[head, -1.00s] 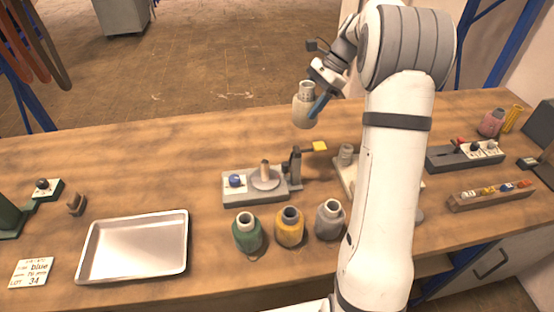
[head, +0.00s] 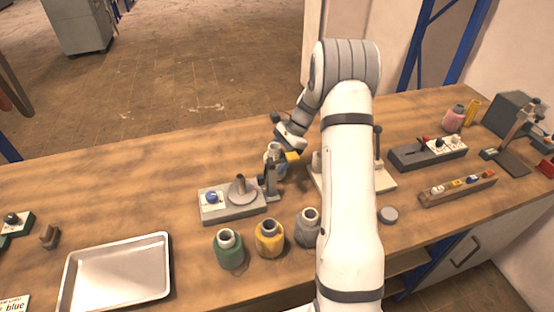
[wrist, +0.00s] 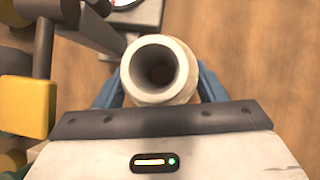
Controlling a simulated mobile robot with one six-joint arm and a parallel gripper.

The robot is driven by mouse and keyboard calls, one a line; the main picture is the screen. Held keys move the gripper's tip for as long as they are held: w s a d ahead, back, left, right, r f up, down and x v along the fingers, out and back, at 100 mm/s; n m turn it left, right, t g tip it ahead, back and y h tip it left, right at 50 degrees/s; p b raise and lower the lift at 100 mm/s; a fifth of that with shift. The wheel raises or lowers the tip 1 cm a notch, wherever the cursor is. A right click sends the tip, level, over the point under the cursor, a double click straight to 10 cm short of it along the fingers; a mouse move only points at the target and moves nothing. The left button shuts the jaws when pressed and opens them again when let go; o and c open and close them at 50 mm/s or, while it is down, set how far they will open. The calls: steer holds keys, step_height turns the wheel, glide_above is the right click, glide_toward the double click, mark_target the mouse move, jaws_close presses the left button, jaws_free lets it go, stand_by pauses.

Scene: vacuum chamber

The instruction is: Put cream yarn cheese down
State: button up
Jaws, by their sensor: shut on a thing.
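The cream yarn cheese (head: 272,158) is behind the winding device on the table, partly hidden by the device's post and yellow paddle. In the wrist view the cheese (wrist: 182,92) shows end-on, with its pale tube opening facing the camera. My gripper (head: 282,149) is shut on it. In the wrist view the blue fingers of my gripper (wrist: 160,88) sit on both sides of it. I cannot tell whether its bottom touches the table.
The winding device (head: 215,210) with its yellow paddle (wrist: 25,108) stands close beside the held cheese. Green (head: 229,252), yellow (head: 269,242) and grey (head: 306,232) cheeses stand in front. A metal tray (head: 118,275) lies at left. The table's back left is clear.

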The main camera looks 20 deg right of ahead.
steer(key=shift+f, duration=0.5)
steer(key=shift+f, duration=0.2)
steer(key=o, duration=1.2)
steer(key=shift+r, duration=0.1)
